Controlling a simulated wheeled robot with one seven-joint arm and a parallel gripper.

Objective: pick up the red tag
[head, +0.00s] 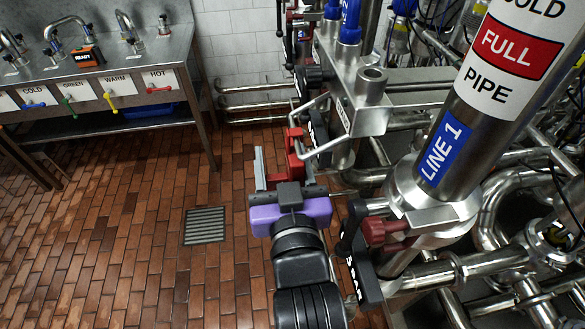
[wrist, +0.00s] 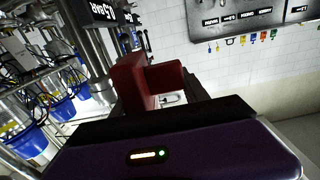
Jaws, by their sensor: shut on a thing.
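The red tag (head: 296,143) is a blocky red piece at the end of my gripper (head: 280,176) in the head view. My gripper is shut on it, and the purple gripper body is just below. In the wrist view the red tag (wrist: 132,82) shows as an angular red block just beyond the dark front edge of my gripper. A bent steel handle passes close to it in the head view; I cannot tell whether they touch. The fingertips are partly hidden in the wrist view.
Steel pipes and valves (head: 370,85) crowd the right, with a dark red clamp (head: 384,230) near my arm. A sink bench (head: 110,70) stands at the back left. The tiled floor (head: 120,220) is clear around a drain grate (head: 205,226). A wall board (wrist: 245,16) has colored tags hanging below.

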